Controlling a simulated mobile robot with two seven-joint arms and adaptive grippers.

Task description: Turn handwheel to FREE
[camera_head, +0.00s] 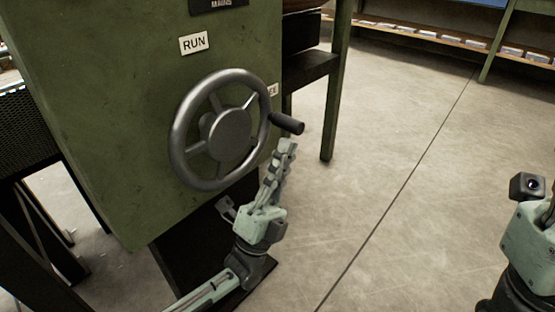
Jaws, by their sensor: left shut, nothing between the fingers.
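The grey handwheel (229,130) is mounted on the front of the green cabinet (110,90). Its dark crank handle (287,123) sticks out at the wheel's right side. A white RUN label (194,43) is above the wheel. Another small white label (272,90) is at the cabinet's right edge, partly hidden by the rim, its text not readable. My left gripper (287,147) is shut and empty, pointing up, its tips just below the crank handle; I cannot tell whether they touch it. My right gripper's body (530,235) is at the right edge, its fingers out of frame.
A dark sign reading MAINS (220,3) is at the top of the cabinet. A dark bench with a green leg (333,110) stands behind to the right. Shelving (440,38) with papers runs along the back. The concrete floor (400,150) to the right is clear.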

